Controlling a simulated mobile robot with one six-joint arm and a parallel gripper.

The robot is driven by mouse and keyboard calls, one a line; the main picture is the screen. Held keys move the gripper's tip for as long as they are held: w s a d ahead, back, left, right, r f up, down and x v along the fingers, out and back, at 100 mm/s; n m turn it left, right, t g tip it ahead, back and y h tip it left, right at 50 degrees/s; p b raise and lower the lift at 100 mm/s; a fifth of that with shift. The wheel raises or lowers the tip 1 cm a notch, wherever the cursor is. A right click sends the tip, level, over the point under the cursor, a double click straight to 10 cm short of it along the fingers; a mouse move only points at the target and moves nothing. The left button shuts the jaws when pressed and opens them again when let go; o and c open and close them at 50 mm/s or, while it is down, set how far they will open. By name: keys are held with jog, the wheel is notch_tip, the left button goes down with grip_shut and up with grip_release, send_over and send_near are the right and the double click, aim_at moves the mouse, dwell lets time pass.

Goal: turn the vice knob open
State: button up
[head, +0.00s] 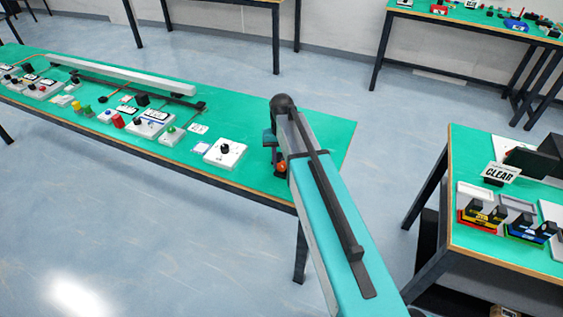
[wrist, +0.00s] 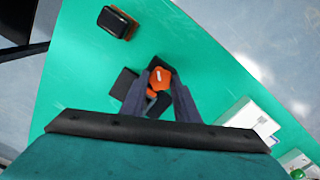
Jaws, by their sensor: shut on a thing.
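The orange vice knob (wrist: 160,77) sits between my fingertips in the wrist view, with a white mark on its face. My gripper (wrist: 158,92) is shut on it from above. Dark vice parts (wrist: 124,84) show around the knob, partly covered by the fingers. In the head view the orange knob (head: 281,168) shows at the left edge of my arm, near the right end of the long green table. My arm hides most of the vice there.
A white box with a black knob (head: 225,152) stands on the green table (head: 325,138) left of my arm. Several other control boxes and a long grey conveyor (head: 120,74) lie farther left. A black block (wrist: 115,22) stands near the vice. Another table (head: 470,239) with trays is at right.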

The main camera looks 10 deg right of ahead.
aim_at(281, 165)
dwell(0.4)
jog(key=o, duration=1)
jog(key=shift+o, duration=0.2)
jog(key=shift+r, duration=0.15)
notch_tip(281, 165, up, 14)
jog(key=b, duration=0.2)
jog(key=shift+f, duration=0.2)
dwell(0.3)
